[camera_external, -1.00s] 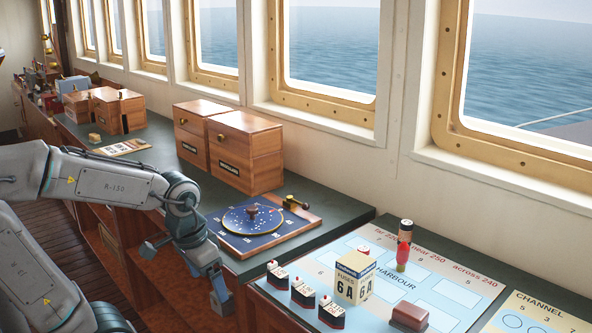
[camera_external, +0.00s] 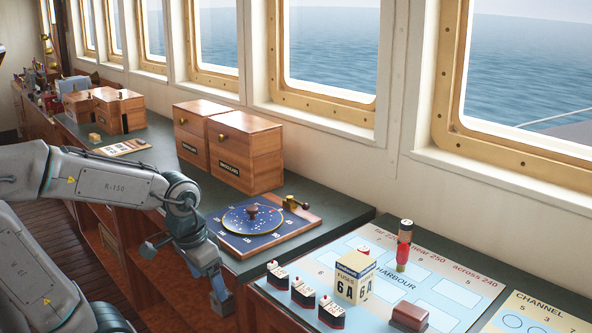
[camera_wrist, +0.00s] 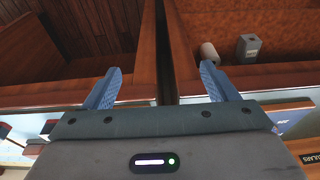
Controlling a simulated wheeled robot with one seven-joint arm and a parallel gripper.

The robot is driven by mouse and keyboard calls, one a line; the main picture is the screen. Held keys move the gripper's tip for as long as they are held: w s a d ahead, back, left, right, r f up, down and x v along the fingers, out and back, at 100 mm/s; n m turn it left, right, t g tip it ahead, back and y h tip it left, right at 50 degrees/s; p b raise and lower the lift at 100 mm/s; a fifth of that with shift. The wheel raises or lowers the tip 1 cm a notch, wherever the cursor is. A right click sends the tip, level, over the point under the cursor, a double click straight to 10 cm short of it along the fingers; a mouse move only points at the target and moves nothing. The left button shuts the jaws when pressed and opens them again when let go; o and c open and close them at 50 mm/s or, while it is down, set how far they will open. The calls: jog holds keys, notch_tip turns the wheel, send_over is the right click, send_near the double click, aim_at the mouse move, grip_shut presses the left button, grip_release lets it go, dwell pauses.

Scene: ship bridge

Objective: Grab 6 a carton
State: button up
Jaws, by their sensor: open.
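The 6 A fuse carton (camera_external: 354,277), a cream box with a blue top band, stands upright on the harbour chart board (camera_external: 440,290) at the lower right of the external view. My gripper (camera_external: 222,299) hangs to the left of that board, in front of the counter's front edge, well apart from the carton. In the wrist view my gripper (camera_wrist: 160,84) has its two blue fingers spread with nothing between them. The carton cannot be made out in the wrist view.
Several small black-and-white blocks (camera_external: 304,291) stand left of the carton. A red-and-black cylinder (camera_external: 404,245) stands behind it and a brown block (camera_external: 409,317) to its right. A round blue dial (camera_external: 252,218) and wooden boxes (camera_external: 245,152) occupy the counter further back.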

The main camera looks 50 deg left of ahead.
notch_tip(320, 180, up, 14)
jog(key=n+g+p, duration=0.2)
jog(key=n+p, duration=1.3)
jog(key=n, duration=0.4)
send_over(357, 260)
notch_tip(357, 260, down, 8)
jog(key=shift+d+r, duration=0.1)
jog(key=shift+r, duration=0.1)
jog(key=shift+f+p, duration=1.05)
jog(key=shift+f, duration=1.7)
jog(key=c, duration=1.3)
jog(key=shift+r, duration=0.15)
